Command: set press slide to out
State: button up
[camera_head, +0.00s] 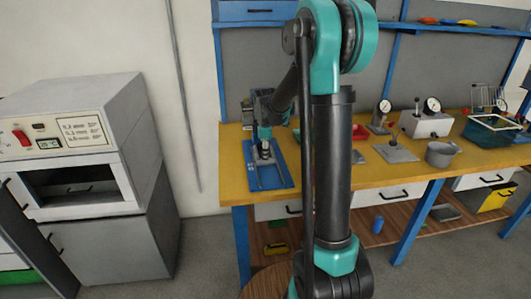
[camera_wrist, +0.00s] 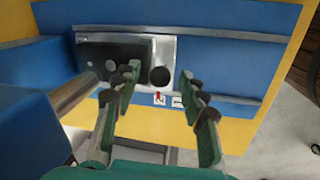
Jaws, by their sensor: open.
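The press stands at the left end of the yellow bench, with its blue base plate (camera_head: 281,174) lying flat and two rails along it. In the wrist view the blue base (camera_wrist: 225,52) fills the upper part. The press slide (camera_wrist: 168,48) is a silver plate with a dark block on it, at the upper left between the rails. My gripper (camera_wrist: 159,74) is open, with one finger on each side of the knob and a gap on both sides. In the head view my gripper (camera_head: 265,150) is over the base; my arm hides part of the bench.
The yellow bench (camera_head: 375,174) runs right, holding dial gauges (camera_head: 432,105), a grey pot (camera_head: 441,153) and a green-rimmed bin (camera_head: 492,130). A grey oven (camera_head: 70,145) stands at the left. The floor between oven and bench is clear.

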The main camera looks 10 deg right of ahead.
jog(key=shift+c, duration=0.6)
grip_shut()
jog(key=s, duration=1.3)
jog(key=shift+s, duration=0.4)
jog(key=shift+o, duration=0.6)
grip_release()
jog(key=shift+s, duration=0.15)
jog(key=shift+r, duration=0.1)
notch_tip(320, 180, up, 12)
jog(key=s, duration=0.2)
jog(key=shift+a+f, duration=0.2)
jog(key=shift+a, duration=0.05)
